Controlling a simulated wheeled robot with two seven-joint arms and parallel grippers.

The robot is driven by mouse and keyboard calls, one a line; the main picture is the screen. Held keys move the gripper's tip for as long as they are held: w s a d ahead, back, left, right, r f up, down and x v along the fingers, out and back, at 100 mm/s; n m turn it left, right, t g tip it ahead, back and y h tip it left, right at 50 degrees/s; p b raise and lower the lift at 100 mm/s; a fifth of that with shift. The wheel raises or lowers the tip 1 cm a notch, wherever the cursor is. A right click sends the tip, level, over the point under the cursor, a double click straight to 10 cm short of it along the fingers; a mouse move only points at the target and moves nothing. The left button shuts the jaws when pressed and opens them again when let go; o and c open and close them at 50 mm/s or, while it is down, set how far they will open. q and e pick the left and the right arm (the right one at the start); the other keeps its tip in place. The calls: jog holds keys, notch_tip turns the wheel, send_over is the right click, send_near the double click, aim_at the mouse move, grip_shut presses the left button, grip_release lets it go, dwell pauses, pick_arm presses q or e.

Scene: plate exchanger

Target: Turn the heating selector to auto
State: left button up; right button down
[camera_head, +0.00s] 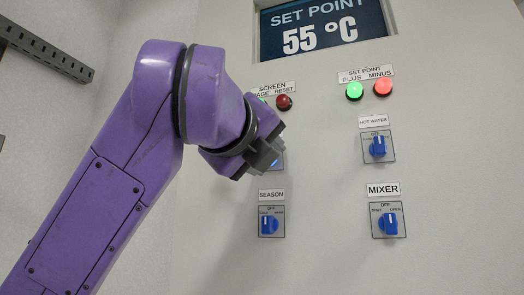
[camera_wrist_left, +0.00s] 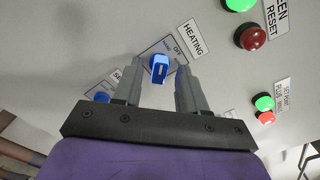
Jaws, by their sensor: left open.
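The heating selector (camera_wrist_left: 158,66) is a blue knob on a grey plate, under the HEATING label (camera_wrist_left: 192,40); it shows in the left wrist view. My left gripper (camera_wrist_left: 158,84) is open, with one grey finger on each side of the knob in that view. I cannot tell whether the fingers touch it. In the head view my left gripper (camera_head: 263,159) is in front of the panel and hides most of the selector and its label. The knob's exact setting is not clear. My right gripper is not in view.
The season selector (camera_head: 269,224) is below, and the hot water (camera_head: 378,147) and mixer (camera_head: 388,223) selectors are to the right. A red button (camera_head: 284,102) sits just above my gripper. Green (camera_head: 355,91) and red (camera_head: 383,87) set point buttons are under the 55 °C display (camera_head: 322,28).

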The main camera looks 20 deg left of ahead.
pick_arm(q)
jog(key=shift+a, duration=0.1)
grip_shut()
jog(key=shift+m, duration=0.3)
jog(key=shift+m+p, duration=2)
jog(key=shift+m, duration=6.6)
jog(key=shift+f, duration=0.1)
grip_release()
jog(key=s+b, duration=0.3)
jog(key=s, duration=0.7)
jog(key=shift+s+a, duration=0.2)
jog(key=shift+s, duration=0.05)
